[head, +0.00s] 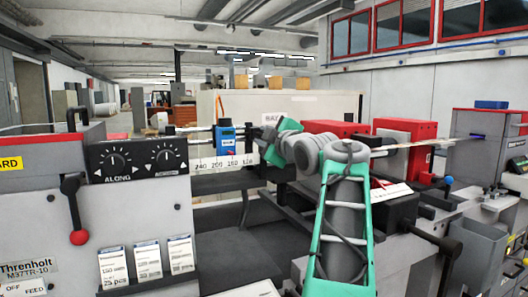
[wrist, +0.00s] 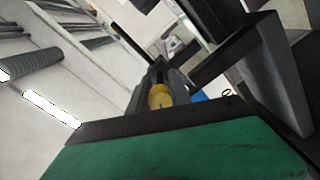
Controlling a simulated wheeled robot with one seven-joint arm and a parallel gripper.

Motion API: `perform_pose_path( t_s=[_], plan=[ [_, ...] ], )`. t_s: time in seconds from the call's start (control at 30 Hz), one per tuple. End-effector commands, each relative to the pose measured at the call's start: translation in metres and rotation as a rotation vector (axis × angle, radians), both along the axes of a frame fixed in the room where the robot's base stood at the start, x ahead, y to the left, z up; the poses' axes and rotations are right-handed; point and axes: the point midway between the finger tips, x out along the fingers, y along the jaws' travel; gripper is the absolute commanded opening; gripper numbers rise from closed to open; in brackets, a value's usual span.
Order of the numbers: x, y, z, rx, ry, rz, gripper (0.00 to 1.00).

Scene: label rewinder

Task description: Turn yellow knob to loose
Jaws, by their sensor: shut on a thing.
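The yellow knob (wrist: 159,97) shows in the wrist view between the dark fingers of my gripper (wrist: 160,84). The fingers are shut on it, one on each side. Part of the knob is hidden by the gripper body, and I cannot read its turn position. In the head view my green and grey arm reaches in from the lower right. Its wrist end is beside the blue device on the rail. The knob and the fingertips cannot be made out there.
The blue device (head: 226,138) sits behind a white scale strip (head: 222,163). Red housings (head: 405,136) stand right of my arm. A blue part (wrist: 200,95) shows beside the knob.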

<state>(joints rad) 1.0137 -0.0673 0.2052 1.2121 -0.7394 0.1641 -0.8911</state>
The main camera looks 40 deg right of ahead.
Motion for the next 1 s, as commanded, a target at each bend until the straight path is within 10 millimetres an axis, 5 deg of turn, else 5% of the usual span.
perform_pose_path(
  t_s=[0.5,1.0],
  plan=[
    [0.0001,0.0000,-0.0024,-0.403,0.119,0.000,0.00],
    [0.0001,-0.0001,-0.0001,-0.524,0.155,0.000,0.00]
  ],
)
